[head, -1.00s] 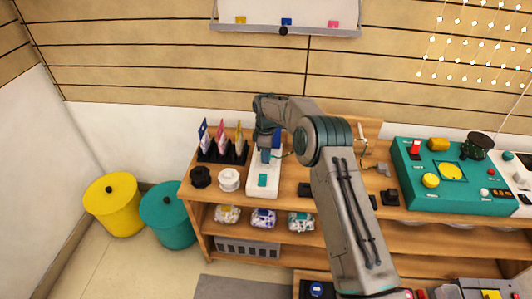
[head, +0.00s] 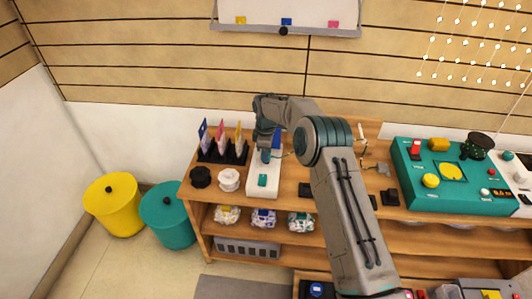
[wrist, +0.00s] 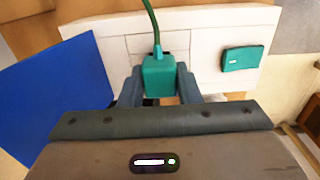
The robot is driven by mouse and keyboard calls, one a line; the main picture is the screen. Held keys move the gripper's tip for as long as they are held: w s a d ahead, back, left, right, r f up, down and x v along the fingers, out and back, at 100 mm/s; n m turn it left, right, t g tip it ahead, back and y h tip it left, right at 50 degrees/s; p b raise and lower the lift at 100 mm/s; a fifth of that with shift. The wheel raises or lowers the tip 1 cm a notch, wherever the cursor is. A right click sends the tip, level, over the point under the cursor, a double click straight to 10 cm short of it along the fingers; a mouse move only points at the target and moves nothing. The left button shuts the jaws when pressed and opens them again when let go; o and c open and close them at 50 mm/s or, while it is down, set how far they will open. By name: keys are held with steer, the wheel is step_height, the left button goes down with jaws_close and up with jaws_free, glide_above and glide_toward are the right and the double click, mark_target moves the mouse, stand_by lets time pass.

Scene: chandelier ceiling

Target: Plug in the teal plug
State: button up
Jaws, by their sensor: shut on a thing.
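My gripper (wrist: 159,88) is shut on the teal plug (wrist: 158,76), seen in the wrist view between its two fingers. A green cable (wrist: 151,22) runs up from the plug. The plug is over the white power strip (wrist: 195,50), which has a teal switch (wrist: 243,58) toward its right end. The plug and fingers hide the strip under them, so I cannot tell whether the plug is in a socket. In the head view my gripper (head: 266,142) is over the far part of the strip (head: 262,190), and the switch (head: 263,180) is at the near end.
A flat blue thing (wrist: 55,100) lies left of my gripper in the wrist view. In the head view, a black holder with upright cards (head: 223,152) and two spools, black (head: 200,177) and white (head: 229,180), stand left of the strip. A teal console (head: 450,190) is at right.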

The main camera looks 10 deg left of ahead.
steer(key=shift+f+b, duration=0.35)
steer(key=shift+f, duration=0.3)
stand_by(0.4)
steer(key=o, duration=1.4)
steer(key=shift+o, duration=0.2)
steer(key=shift+r, duration=0.15)
steer(key=shift+r+p, duration=2.05)
steer(key=shift+r, duration=1.65)
jaws_close()
